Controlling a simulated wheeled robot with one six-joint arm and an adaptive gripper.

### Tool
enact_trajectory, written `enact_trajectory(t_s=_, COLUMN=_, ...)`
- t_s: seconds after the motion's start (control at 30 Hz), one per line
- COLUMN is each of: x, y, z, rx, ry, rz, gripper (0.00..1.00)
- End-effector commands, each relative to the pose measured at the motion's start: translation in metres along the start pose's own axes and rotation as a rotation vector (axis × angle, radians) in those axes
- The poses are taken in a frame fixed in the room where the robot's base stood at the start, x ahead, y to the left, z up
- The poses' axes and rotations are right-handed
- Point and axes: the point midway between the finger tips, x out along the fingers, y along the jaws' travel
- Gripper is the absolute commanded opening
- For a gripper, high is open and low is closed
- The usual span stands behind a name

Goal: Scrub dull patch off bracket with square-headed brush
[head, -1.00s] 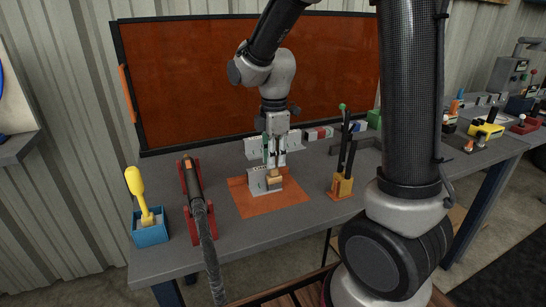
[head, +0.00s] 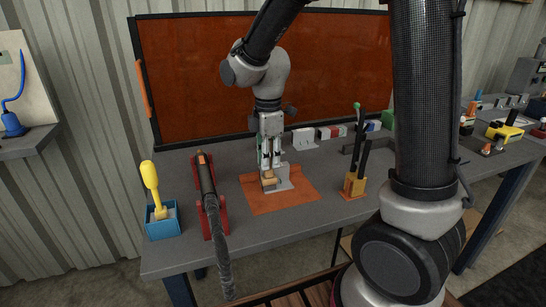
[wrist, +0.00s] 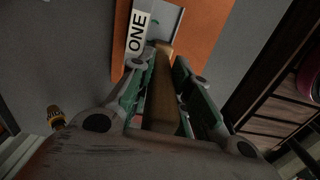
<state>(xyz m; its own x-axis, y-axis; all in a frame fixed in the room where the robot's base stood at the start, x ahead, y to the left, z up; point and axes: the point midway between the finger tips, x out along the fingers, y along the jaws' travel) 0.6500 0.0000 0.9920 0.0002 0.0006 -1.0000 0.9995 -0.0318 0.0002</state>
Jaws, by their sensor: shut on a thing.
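The pale grey bracket (head: 283,174) stands on an orange mat (head: 297,202), its upright plate rising from a flat base. In the wrist view the bracket (wrist: 167,16) carries a label reading ONE. My gripper (head: 269,163) points down and is shut on the brush, whose tan block-like head (head: 268,181) is low beside the bracket's left side. The wrist view shows the wooden brush (wrist: 158,95) between my green-lined fingers. I cannot tell whether the head touches the bracket. No dull patch can be made out.
A yellow-handled tool (head: 150,178) stands in a blue box (head: 163,227) at left. A dark tool with a hose lies in a red cradle (head: 212,222). An orange holder (head: 354,185) with black rods stands at right. Another pale bracket (head: 304,138) is behind.

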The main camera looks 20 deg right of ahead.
Motion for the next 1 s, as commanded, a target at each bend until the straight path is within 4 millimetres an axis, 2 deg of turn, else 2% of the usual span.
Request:
enact_trajectory(t_s=0.27, x=-0.006, y=0.001, z=0.0, rx=0.0, ry=0.001, rz=0.002, gripper=0.0)
enact_trajectory(t_s=0.8, x=-0.065, y=0.001, z=0.0, rx=0.0, ry=0.001, rz=0.003, gripper=0.0)
enact_trajectory(t_s=1.0, x=-0.079, y=0.0, z=0.0, rx=0.0, ry=0.0, rz=0.001, gripper=0.0)
